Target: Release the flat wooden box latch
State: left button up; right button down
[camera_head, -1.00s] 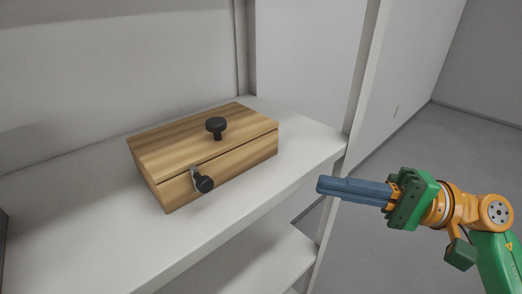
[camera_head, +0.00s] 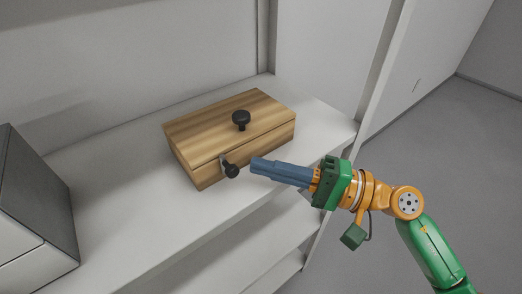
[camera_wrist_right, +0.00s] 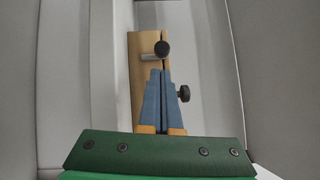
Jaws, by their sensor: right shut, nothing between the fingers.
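The flat wooden box (camera_head: 230,135) lies closed on the white shelf, with a dark round knob (camera_head: 241,118) on its lid. The latch, with a dark knob (camera_head: 231,170), is on the box's front face. My right gripper (camera_head: 254,164) is shut and empty, its blue fingers pointing left, with the tips just right of the latch knob. In the right wrist view the box (camera_wrist_right: 148,50) stands beyond the fingertips (camera_wrist_right: 160,74). One dark knob (camera_wrist_right: 162,48) shows just past the tips and another (camera_wrist_right: 183,93) to their right. Contact with the latch cannot be told. My left gripper is out of view.
A grey and white box-like object (camera_head: 35,205) stands on the shelf (camera_head: 130,215) at the left. The shelf between it and the wooden box is clear. A shelf side panel (camera_head: 385,75) rises at the right, and a lower shelf (camera_head: 215,260) lies below.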

jog(key=shift+s+a+r, duration=0.15)
jog(key=shift+s+a, duration=0.3)
jog(key=shift+a, duration=0.15)
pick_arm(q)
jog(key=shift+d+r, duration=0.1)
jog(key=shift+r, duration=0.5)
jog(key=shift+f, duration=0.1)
